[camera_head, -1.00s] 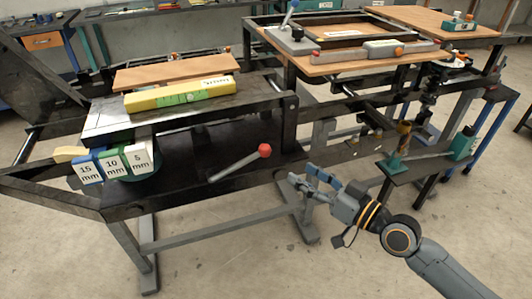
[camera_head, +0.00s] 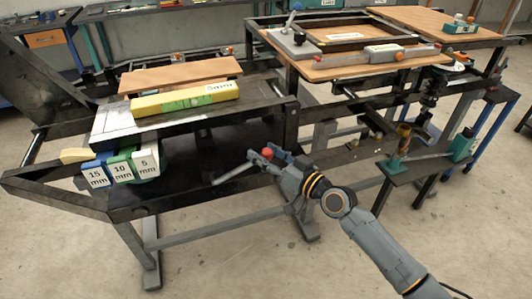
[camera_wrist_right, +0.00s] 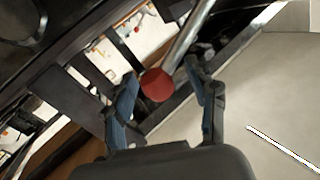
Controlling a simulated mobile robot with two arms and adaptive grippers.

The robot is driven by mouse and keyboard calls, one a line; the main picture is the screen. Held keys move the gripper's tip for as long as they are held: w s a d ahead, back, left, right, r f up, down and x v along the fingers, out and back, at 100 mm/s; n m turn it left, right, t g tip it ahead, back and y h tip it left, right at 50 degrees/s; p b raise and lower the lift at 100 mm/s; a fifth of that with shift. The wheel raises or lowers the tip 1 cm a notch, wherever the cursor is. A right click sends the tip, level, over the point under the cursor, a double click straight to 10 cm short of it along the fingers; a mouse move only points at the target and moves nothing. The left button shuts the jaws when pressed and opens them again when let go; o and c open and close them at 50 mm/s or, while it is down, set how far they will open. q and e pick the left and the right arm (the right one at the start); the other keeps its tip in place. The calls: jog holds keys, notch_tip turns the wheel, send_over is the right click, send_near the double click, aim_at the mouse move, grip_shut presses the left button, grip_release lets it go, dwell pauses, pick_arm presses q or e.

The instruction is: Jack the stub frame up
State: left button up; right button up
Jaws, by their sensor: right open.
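A grey jack handle (camera_head: 233,174) with a red knob (camera_head: 267,154) sticks out from the dark lower shelf of the black stub frame (camera_head: 200,205). My right gripper (camera_head: 268,157) is at the knob in the head view. In the right wrist view the red knob (camera_wrist_right: 158,85) lies between the two open fingers (camera_wrist_right: 165,100), nearer the left one, with the grey lever (camera_wrist_right: 190,42) running away to the upper right. I cannot tell whether a finger touches it. The jack's body is not clearly visible. My left gripper is not in view.
Blocks marked 15, 10 and 5 mm (camera_head: 122,165) hang at the frame's left front. A wooden-topped bench (camera_head: 340,62) and a small stand with green parts (camera_head: 430,165) are to the right. Floor in front is clear.

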grip_shut()
